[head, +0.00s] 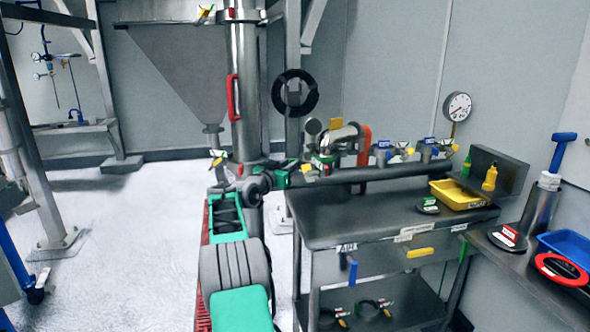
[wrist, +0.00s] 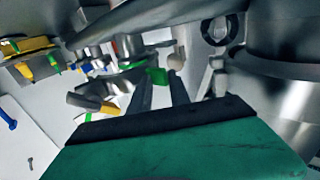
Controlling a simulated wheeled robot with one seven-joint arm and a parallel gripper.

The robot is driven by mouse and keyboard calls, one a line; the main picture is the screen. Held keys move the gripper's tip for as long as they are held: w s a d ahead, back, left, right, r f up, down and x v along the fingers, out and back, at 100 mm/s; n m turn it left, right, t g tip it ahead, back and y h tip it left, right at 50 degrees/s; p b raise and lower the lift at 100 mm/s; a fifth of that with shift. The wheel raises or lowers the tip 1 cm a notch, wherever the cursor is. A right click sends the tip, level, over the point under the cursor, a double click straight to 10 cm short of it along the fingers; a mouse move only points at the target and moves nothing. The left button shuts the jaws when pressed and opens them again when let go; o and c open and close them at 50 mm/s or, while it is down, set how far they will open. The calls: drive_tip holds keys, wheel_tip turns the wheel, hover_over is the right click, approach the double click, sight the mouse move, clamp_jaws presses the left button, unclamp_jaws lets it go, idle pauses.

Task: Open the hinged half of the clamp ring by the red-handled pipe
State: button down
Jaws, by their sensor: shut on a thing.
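The vertical steel pipe with a red handle (head: 233,97) stands in the middle of the head view. The clamp ring (head: 250,163) sits low around this pipe, with a small coloured tag and lever at its left side. My gripper (wrist: 159,82) is at the pipe's right side in the head view, its teal body at ring height. In the wrist view its two dark fingers point away from me, near a broad curved steel band. They are shut on part of the clamp ring; the exact contact is hard to make out. A green piece shows between the fingertips.
A steel bench (head: 350,230) stands right of the pipe with valves, a yellow tray (head: 457,194) and bottles. A black handwheel (head: 295,92) is behind the pipe. A side table at far right holds a blue tray (head: 568,246). Open floor lies to the left.

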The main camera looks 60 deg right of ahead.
drive_tip(key=shift+s+d+r+m+g, duration=0.15)
drive_tip(key=shift+d+r+m+g, duration=0.15)
drive_tip(key=shift+r+g, duration=0.2)
drive_tip(key=shift+w+d, duration=0.2)
drive_tip(key=shift+w, duration=0.5)
drive_tip(key=c, duration=1.5)
unclamp_jaws()
drive_tip(key=shift+s, duration=0.15)
drive_tip(key=w+a+b, duration=0.1)
drive_tip(key=a, duration=0.7)
drive_tip(key=shift+a+f, duration=0.3)
drive_tip(key=shift+f, duration=0.15)
